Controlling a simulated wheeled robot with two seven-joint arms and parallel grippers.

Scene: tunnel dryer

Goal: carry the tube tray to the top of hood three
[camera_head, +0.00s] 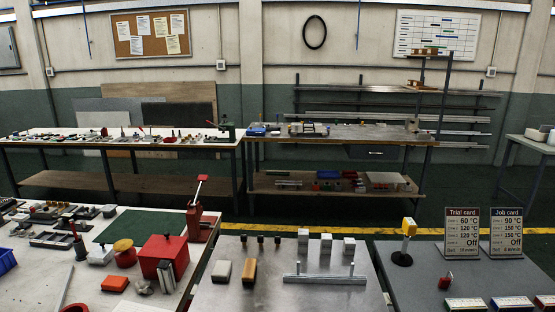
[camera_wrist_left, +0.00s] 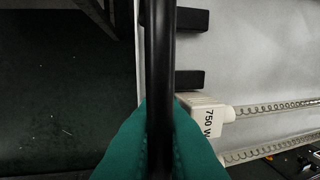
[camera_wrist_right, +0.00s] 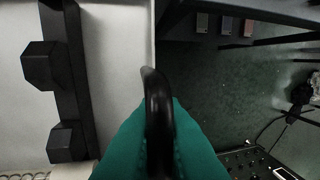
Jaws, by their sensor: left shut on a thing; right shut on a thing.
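The tube tray shows only in part, in the wrist views. In the left wrist view its pale tray surface (camera_wrist_left: 240,65) lies to the right, with black blocks and coiled glass tubes (camera_wrist_left: 275,105); a white end cap (camera_wrist_left: 207,113) reads 750 W. My left gripper (camera_wrist_left: 160,125) is shut on a black bar handle (camera_wrist_left: 160,50) at the tray's side. In the right wrist view the pale tray surface (camera_wrist_right: 115,60) lies to the left, with black blocks. My right gripper (camera_wrist_right: 159,125) is shut on a black handle (camera_wrist_right: 154,85). The head view shows neither gripper nor tray, and I cannot pick out hood three.
A grey bench (camera_head: 240,300) stands ahead, between a left bench with a red box (camera_head: 164,255) and a right bench with a trial card (camera_head: 461,233) and job card (camera_head: 506,233). Green floor shows beside the tray in the right wrist view (camera_wrist_right: 230,80).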

